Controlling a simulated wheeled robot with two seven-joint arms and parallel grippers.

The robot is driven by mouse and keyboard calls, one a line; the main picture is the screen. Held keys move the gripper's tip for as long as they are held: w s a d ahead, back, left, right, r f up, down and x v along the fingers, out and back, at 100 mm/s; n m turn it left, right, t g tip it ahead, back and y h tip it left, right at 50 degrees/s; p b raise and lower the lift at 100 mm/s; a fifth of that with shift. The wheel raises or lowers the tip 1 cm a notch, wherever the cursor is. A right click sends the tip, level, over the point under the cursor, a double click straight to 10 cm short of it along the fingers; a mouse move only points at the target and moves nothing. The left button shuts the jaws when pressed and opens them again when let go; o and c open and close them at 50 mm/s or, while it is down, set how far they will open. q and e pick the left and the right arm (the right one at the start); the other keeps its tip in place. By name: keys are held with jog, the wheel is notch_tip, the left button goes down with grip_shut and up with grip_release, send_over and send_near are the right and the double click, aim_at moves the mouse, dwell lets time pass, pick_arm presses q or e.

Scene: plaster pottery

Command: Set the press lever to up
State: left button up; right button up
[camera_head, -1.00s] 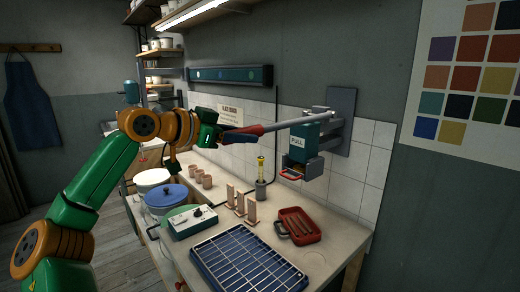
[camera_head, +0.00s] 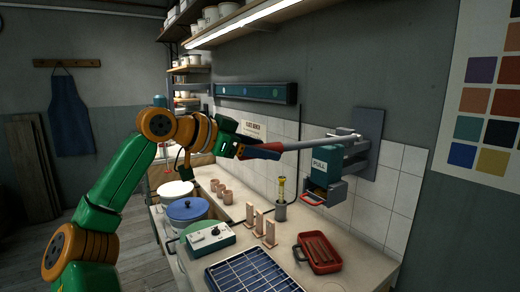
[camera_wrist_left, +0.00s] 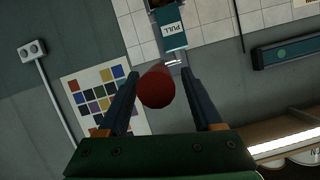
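The press lever is a grey bar (camera_head: 315,144) with a red handle (camera_head: 274,146). It runs from the wall-mounted press (camera_head: 322,168), marked PULL, out to the left, nearly level and slightly lower at the handle end. My left gripper (camera_head: 258,152) is at the handle end, its dark blue fingers beside the red grip. In the left wrist view the round red handle end (camera_wrist_left: 158,88) lies between the two fingers (camera_wrist_left: 160,84). A gap shows between it and the right finger, so the fingers stand open around it. My right gripper is out of view.
Below on the bench are a red tray (camera_head: 320,262), a blue wire rack (camera_head: 250,278), a control box (camera_head: 208,238), wooden stands (camera_head: 260,222) and a blue-lidded pot (camera_head: 187,208). A lit shelf (camera_head: 240,25) runs above. The air around the lever is clear.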

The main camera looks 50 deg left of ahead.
pick_arm(q)
jog(key=shift+s, duration=0.15)
jog(key=b+v, duration=0.1)
jog(key=v, duration=0.6)
